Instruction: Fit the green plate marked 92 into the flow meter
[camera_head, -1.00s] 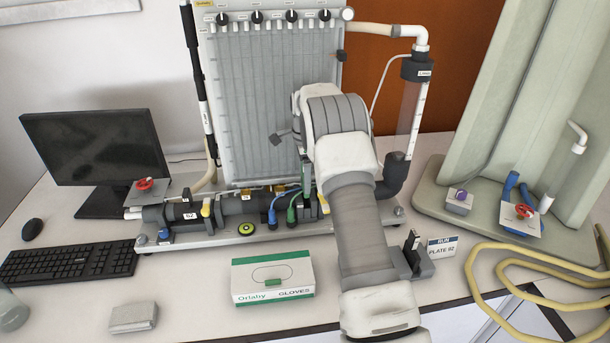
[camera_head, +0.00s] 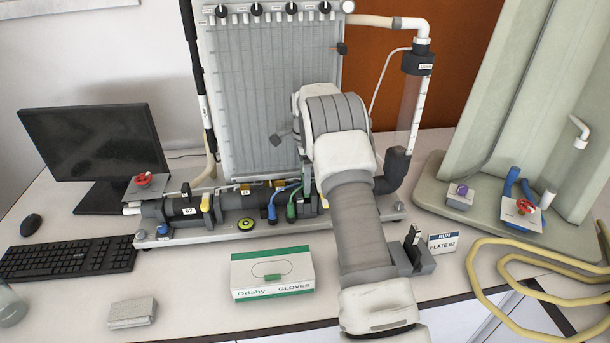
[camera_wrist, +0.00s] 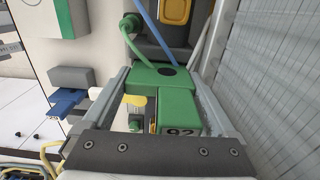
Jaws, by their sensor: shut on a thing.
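The green plate marked 92 (camera_wrist: 178,103) is between the two grey fingers of my gripper (camera_wrist: 163,78) in the wrist view. My gripper is shut on it, with its 92 label at the near end. A green part with a dark round spot shows at the fingertips. I cannot tell whether it belongs to the plate or the meter. The flow meter's dark pipe (camera_wrist: 165,42) lies just beyond, with a green and a blue hose. In the head view the flow meter (camera_head: 238,202) runs along the board's foot.
A glove box (camera_head: 272,275) stands in front of the board. A grey holder (camera_head: 415,257) and a card reading RUN PLATE 92 (camera_head: 443,243) are right of my arm. Yellow hose (camera_head: 500,262) coils at the right. A monitor (camera_head: 92,148) and keyboard (camera_head: 68,257) are left.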

